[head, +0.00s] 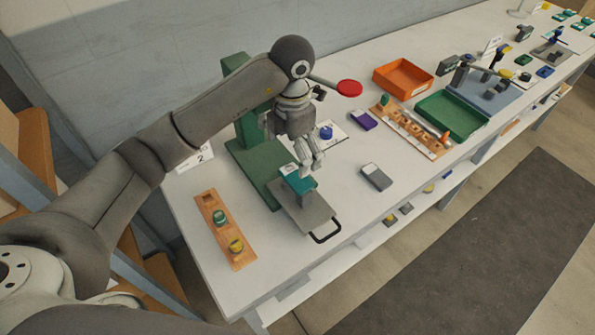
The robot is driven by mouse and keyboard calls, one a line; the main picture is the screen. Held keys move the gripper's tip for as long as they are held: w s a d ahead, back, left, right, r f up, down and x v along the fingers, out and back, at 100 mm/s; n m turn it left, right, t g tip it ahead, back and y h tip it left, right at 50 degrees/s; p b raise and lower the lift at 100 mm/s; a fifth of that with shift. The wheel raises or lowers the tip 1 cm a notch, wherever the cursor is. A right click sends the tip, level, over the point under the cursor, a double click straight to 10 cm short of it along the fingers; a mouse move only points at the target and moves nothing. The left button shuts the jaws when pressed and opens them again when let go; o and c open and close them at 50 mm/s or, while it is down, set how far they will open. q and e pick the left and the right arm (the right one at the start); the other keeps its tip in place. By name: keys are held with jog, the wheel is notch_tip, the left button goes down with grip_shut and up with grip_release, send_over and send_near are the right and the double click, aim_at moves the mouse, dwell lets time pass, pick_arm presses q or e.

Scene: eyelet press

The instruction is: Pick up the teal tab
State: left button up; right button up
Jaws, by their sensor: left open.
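The teal tab (293,181) has a pale patch at one end. It sits at the grey sliding plate (309,216), which has a black handle, at the front of the green press (249,163). My left gripper (311,168) points down just above and beside the tab's right end. Its fingers are open, and I cannot tell whether they touch the tab. The arm and gripper hide part of the press. My right gripper is not in view.
A red-ended lever (349,88) sticks out near my left gripper. A wooden rack (208,200) stands at the left. A grey tab (376,177) lies to the right, with a purple tab (363,120) behind. Orange (428,84) and green (451,101) trays stand farther along the table.

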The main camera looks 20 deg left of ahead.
aim_at(294, 177)
pick_arm(q)
notch_tip(294, 177, down, 3)
jog(key=shift+f+p, duration=0.1)
jog(key=shift+p, duration=0.3)
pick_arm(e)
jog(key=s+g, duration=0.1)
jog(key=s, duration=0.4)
pick_arm(q)
notch_tip(294, 177, down, 2)
jog(key=shift+f+p, duration=0.1)
jog(key=shift+p, duration=0.9)
notch_tip(294, 177, down, 2)
jog(key=shift+f+p, duration=0.1)
jog(key=shift+p, duration=0.25)
jog(key=shift+f, duration=0.35)
jog(key=shift+w+f, duration=0.1)
jog(key=shift+f, duration=0.05)
jog(key=c, duration=0.7)
jog(key=shift+c, duration=0.8)
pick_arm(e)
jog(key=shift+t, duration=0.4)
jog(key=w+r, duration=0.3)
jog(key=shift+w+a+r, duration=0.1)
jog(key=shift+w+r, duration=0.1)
